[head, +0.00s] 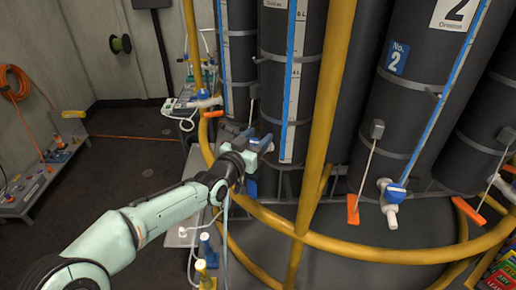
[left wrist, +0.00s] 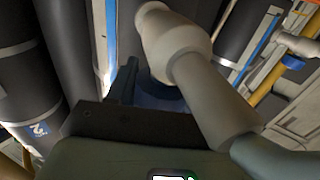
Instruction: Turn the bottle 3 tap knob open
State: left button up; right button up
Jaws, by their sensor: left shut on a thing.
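My left gripper (head: 266,143) reaches in from the left, up to the front of a black bottle (head: 306,62) with a blue-and-white level strip. The gripper is shut on the blue tap knob (left wrist: 165,96), which shows dimly behind the dark jaws in the left wrist view. A pale tap pipe (left wrist: 186,62) runs close beside the jaws there. In the head view the gripper covers this tap, and the knob's exact angle cannot be told. No number is readable on this bottle. My right gripper is in neither view.
A yellow rail ring (head: 375,250) and yellow posts (head: 323,100) stand around the bottles, close to my arm. Bottle 2 (head: 412,100), with its blue-knobbed tap (head: 394,192), is at the right. Orange tags (head: 353,210) hang nearby. The dark floor at left is open.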

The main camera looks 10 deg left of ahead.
pick_arm(q)
jog(key=shift+d+r+n+y, duration=0.1)
jog(key=shift+n+y, duration=0.4)
jog(key=shift+y, duration=0.2)
jog(key=shift+r+n+t+y+p, duration=0.1)
jog(key=shift+n+t+y+p, duration=0.2)
jog(key=shift+n+y+p, duration=0.5)
jog(key=n+y+p, duration=0.2)
jog(key=y+p, duration=0.1)
jog(key=a+n+g+y+p, duration=0.1)
jog(key=n+y+p, duration=0.1)
jog(key=y+p, duration=0.2)
jog(key=shift+a, duration=0.1)
jog(key=shift+s+a+n+g+y+p, duration=0.1)
jog(key=shift+a+n+g+y+p, duration=0.1)
jog(key=shift+n+g+y+p, duration=0.8)
jog(key=shift+s+a+n+g+y+p, duration=0.1)
jog(key=shift+a+n+y+p, duration=0.2)
jog(key=shift+n+y, duration=0.8)
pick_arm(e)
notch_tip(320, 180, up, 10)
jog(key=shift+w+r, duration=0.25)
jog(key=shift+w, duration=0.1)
pick_arm(q)
jog(key=shift+d+m+y, duration=0.1)
jog(key=shift+m+y, duration=0.2)
jog(key=shift+y, duration=0.2)
jog(key=o, duration=1)
jog(key=shift+c, duration=0.2)
